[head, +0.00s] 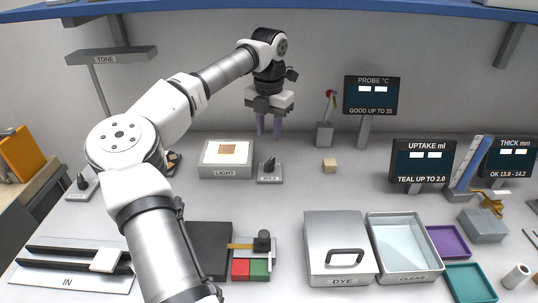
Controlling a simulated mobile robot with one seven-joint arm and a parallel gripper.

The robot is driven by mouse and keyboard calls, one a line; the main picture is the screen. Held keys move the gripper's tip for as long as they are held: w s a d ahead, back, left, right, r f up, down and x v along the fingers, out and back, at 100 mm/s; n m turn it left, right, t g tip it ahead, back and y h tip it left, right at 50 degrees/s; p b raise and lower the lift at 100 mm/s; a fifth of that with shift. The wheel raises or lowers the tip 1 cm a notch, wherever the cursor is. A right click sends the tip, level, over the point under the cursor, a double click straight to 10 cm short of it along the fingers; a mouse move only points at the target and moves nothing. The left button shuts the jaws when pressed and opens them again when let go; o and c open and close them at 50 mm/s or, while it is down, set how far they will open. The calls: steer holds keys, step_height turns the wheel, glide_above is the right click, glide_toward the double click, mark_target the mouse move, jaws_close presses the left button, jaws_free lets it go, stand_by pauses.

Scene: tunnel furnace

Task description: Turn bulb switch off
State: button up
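A small switch (270,172) with a dark upright lever on a grey base stands just right of the box marked LIGHT; its own label is too small to read surely. Another dark-levered switch (83,184) stands at the far left, partly beside my arm. The LIGHT box (212,171) has a bright white top with a tan square on it. My gripper (269,133) points down above and behind the nearer switch's lever, apart from it in the picture. Its two pale purple fingers are spread with an empty gap between them.
A small tan block (329,166) lies right of the switch. A grey holder (324,134) with a red-tipped probe stands behind it. The DYE box (341,248) and CLEAR tray (404,248) are in front at right.

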mark_target(269, 162)
step_height(269, 162, down, 10)
steer(key=shift+f+p, duration=0.2)
steer(key=shift+p, duration=0.6)
jaws_close()
